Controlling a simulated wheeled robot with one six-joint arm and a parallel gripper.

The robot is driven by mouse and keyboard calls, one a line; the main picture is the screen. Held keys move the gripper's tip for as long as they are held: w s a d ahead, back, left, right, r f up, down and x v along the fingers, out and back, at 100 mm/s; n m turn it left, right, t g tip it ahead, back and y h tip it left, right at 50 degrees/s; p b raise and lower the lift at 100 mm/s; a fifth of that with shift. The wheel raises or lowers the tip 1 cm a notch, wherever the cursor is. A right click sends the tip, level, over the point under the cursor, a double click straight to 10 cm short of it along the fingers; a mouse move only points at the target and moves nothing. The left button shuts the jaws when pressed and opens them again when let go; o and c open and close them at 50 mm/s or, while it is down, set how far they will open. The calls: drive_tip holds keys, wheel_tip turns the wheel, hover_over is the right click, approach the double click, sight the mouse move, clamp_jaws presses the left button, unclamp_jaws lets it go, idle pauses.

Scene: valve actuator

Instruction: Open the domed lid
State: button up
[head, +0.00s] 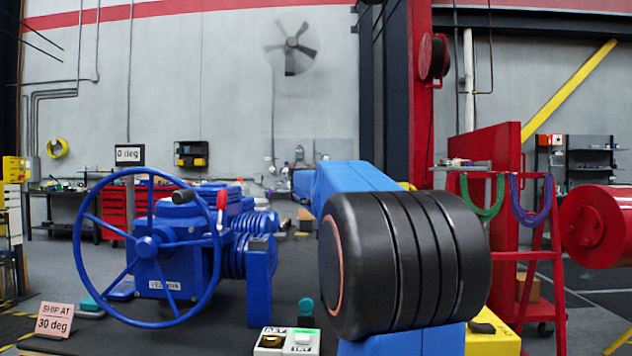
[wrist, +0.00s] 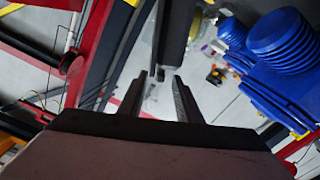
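The blue valve actuator (head: 180,260) stands on a dark bench in the head view, with a large spoked handwheel (head: 78,240) at its front left. Ribbed round blue housings (head: 262,222) sit at its right side. In the wrist view similar ribbed blue round parts (wrist: 285,35) are at the upper right. I cannot tell which part is the domed lid, or whether it is open. My gripper (wrist: 162,78) shows in the wrist view, its two dark fingers apart with nothing between them. It is clear of the blue parts. The head view does not show it.
A red-tipped lever (head: 221,198) rises beside the handwheel. A sign reading "SHIP AT 30 deg" (head: 54,320) and a white two-button box (head: 285,342) stand at the front. A small display (head: 129,154) reads "0 deg". My arm blocks the right middle.

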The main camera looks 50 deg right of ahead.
drive_tip(key=x, duration=0.6)
drive_tip(key=shift+w+d, duration=0.15)
drive_tip(key=shift+w, duration=0.1)
clamp_jaws()
